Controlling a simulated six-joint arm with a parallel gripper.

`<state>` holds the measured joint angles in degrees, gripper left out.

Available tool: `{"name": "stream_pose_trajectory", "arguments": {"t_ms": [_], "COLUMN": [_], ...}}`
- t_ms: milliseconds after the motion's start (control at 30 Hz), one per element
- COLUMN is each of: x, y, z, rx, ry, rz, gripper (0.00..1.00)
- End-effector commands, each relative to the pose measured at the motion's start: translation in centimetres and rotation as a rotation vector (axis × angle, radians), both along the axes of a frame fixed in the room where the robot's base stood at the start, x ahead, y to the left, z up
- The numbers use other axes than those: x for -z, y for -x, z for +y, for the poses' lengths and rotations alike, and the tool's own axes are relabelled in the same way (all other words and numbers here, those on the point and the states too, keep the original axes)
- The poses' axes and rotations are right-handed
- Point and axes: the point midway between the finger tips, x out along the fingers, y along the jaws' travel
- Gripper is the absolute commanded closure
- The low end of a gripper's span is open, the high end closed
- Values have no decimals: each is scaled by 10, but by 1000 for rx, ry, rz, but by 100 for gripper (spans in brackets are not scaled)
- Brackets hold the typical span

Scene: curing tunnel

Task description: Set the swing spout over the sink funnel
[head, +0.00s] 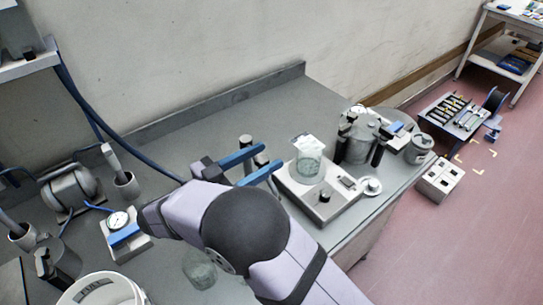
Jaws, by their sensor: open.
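I cannot clearly make out the swing spout or the sink funnel in the head view. My gripper (270,157) is above the middle of the bench, its two blue fingers spread and pointing right. It is open and nothing shows between the fingers. A short dark post with a grey cap (245,140) stands just behind the far finger; whether it belongs to the spout I cannot tell. My arm and wrist hide part of the bench below and to the left of the gripper.
Right of my gripper, a hotplate (322,205) carries a glass beaker (309,166). Behind it stands a metal vessel (356,146). Another beaker (199,269), a gauge block (120,222) and a white bucket (98,292) are at lower left. The bench's back middle (215,130) is clear.

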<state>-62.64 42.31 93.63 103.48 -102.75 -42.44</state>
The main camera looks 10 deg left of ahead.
Motion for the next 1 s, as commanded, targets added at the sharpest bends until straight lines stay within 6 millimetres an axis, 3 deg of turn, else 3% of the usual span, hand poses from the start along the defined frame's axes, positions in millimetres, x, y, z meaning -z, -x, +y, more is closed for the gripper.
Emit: {"name": "stream_pose_trajectory", "arguments": {"t_ms": [200, 400, 833, 1000], "x": [2, 0, 0, -20], "y": [18, 24, 24, 8], "z": [19, 24, 24, 11], "rx": [-2, 1, 0, 16], "ry": [0, 1, 1, -32], "rz": [0, -1, -1, -56], "gripper": [56, 56, 56, 56]}}
